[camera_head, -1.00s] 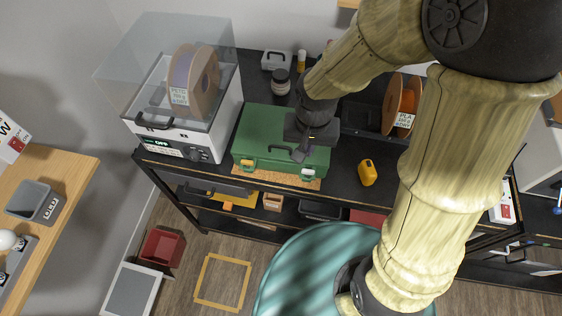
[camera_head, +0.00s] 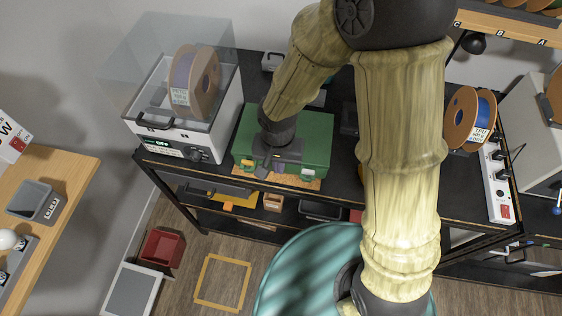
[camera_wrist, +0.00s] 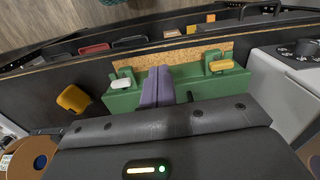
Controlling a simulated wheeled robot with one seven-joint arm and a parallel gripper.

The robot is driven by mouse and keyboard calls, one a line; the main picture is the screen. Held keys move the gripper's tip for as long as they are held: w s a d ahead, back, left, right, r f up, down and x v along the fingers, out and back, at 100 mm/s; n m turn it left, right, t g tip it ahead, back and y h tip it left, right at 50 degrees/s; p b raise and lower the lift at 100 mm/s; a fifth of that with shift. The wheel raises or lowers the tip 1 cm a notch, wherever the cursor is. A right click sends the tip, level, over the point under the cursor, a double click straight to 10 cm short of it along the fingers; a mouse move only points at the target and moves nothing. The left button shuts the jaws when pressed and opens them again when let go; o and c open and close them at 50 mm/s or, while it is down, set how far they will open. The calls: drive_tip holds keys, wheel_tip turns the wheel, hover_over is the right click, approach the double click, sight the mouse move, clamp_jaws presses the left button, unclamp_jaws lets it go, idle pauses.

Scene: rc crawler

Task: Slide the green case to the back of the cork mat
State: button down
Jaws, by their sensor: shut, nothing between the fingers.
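The green case (camera_head: 316,128) lies on the black bench top, over the cork mat (camera_head: 300,183). A strip of cork shows along the case's front edge, and the case hides the rest. In the wrist view the closed fingers (camera_wrist: 157,88) are between the two latches of the green case (camera_wrist: 122,100), pointing toward the cork mat (camera_wrist: 208,49). I cannot tell whether the fingers touch the case.
A yellow object (camera_wrist: 74,98) lies on the bench on the case's other side. A spool (camera_head: 468,118) and a power strip (camera_head: 497,180) are at the right. My arm covers much of the bench.

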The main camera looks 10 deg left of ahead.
drive_tip(key=w+f+p, duration=0.1)
drive_tip(key=f, duration=0.1)
drive_tip(key=w+f+p, duration=0.1)
drive_tip(key=f, duration=0.1)
drive_tip(key=w+f+p, duration=0.1)
drive_tip(key=shift+w+f, duration=0.1)
drive_tip(key=shift+f, duration=0.3)
drive_tip(key=shift+w+f, duration=0.15)
drive_tip(key=shift+w, duration=0.2)
drive_tip(key=shift+w+a, duration=0.1)
